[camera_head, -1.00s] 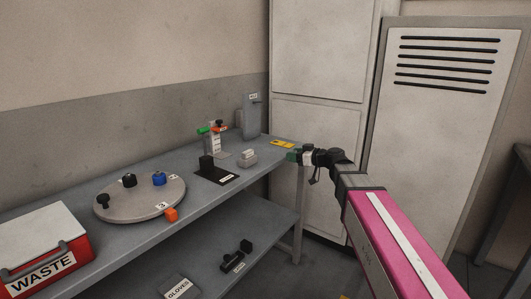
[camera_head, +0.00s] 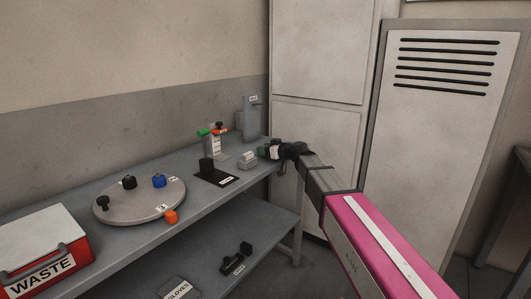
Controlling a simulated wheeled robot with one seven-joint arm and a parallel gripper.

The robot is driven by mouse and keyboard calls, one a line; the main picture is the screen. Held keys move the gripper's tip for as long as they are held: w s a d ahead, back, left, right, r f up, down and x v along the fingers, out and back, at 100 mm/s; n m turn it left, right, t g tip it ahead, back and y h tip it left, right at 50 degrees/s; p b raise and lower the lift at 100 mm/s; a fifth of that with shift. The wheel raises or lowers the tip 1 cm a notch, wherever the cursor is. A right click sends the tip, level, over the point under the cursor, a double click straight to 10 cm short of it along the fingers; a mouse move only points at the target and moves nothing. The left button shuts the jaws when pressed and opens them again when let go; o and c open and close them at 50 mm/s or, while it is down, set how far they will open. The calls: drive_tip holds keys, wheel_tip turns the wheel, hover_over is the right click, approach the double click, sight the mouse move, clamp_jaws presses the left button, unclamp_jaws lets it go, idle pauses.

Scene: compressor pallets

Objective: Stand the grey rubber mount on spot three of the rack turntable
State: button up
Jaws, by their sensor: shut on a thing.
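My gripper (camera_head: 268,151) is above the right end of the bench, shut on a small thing. A pale grey patch and a dark greenish part show at its tip; I cannot tell clearly which is the held piece or whether it is the grey rubber mount. The round grey turntable (camera_head: 130,213) lies on the bench to the left, well apart from my gripper. A label with a 3 (camera_head: 162,207) sits near its front right rim. Two black mounts (camera_head: 102,203) (camera_head: 129,181) and a blue mount (camera_head: 158,180) stand on it. No mount shows by label 3.
An orange piece (camera_head: 171,217) is at the turntable's front right edge. A black stand (camera_head: 207,168), a pale grey block (camera_head: 247,160) and a post with green and orange parts (camera_head: 215,140) are between turntable and gripper. A red WASTE box (camera_head: 75,248) stands left. A shelf (camera_head: 215,240) is below.

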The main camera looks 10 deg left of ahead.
drive_tip(key=shift+d+f, duration=0.15)
drive_tip(key=shift+f, duration=0.35)
drive_tip(key=shift+f, duration=0.15)
drive_tip(key=o, duration=0.9)
